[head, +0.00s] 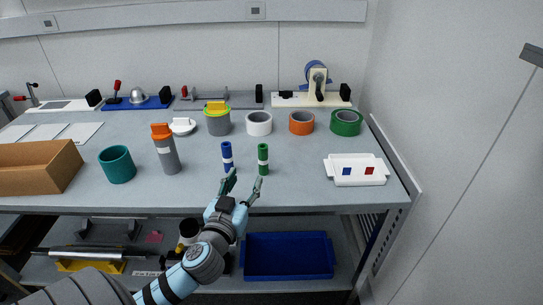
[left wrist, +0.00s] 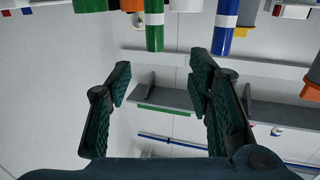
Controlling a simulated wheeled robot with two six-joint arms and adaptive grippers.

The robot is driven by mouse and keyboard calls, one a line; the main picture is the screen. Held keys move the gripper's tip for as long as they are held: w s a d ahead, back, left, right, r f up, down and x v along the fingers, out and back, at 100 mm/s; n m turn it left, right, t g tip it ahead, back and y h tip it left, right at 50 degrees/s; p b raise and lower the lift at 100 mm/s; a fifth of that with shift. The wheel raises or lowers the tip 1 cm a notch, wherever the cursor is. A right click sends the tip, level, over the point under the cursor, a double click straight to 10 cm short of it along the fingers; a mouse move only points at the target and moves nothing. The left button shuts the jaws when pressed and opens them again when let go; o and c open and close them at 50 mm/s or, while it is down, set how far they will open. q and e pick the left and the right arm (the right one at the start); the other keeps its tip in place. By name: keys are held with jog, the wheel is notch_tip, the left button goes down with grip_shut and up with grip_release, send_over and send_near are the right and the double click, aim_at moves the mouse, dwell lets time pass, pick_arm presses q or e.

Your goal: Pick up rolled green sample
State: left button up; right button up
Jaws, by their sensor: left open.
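The rolled green sample (head: 263,153) stands upright on the grey bench, a slim green cylinder with a white band. In the left wrist view the green sample (left wrist: 154,36) hangs upside down at the top, just beyond the fingers and between their lines. My left gripper (head: 243,184) is open and empty at the bench's front edge, in front of the green and blue samples and touching neither. Its two dark green fingers (left wrist: 161,80) are spread wide in the left wrist view. My right gripper is in neither view.
A similar blue sample (head: 227,151) stands close left of the green one. A grey bottle with an orange cap (head: 168,155) and a teal cup (head: 118,166) stand further left. A white tray (head: 378,180) with blue and red squares is at right. Tape rolls line up behind.

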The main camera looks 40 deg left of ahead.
aim_at(262, 153)
pick_arm(q)
jog(key=w, duration=0.3)
jog(key=shift+w+a+r, duration=0.15)
jog(key=shift+w+a, duration=0.1)
jog(key=x, duration=0.4)
jog(key=shift+w+a+r, duration=0.15)
jog(key=shift+a+r, duration=0.1)
jog(key=shift+a, duration=0.3)
jog(key=x, duration=0.4)
jog(key=d+x, duration=0.1)
jog(key=x, duration=0.1)
jog(key=shift+w+b, duration=0.3)
jog(key=shift+b, duration=0.1)
jog(key=c, duration=1)
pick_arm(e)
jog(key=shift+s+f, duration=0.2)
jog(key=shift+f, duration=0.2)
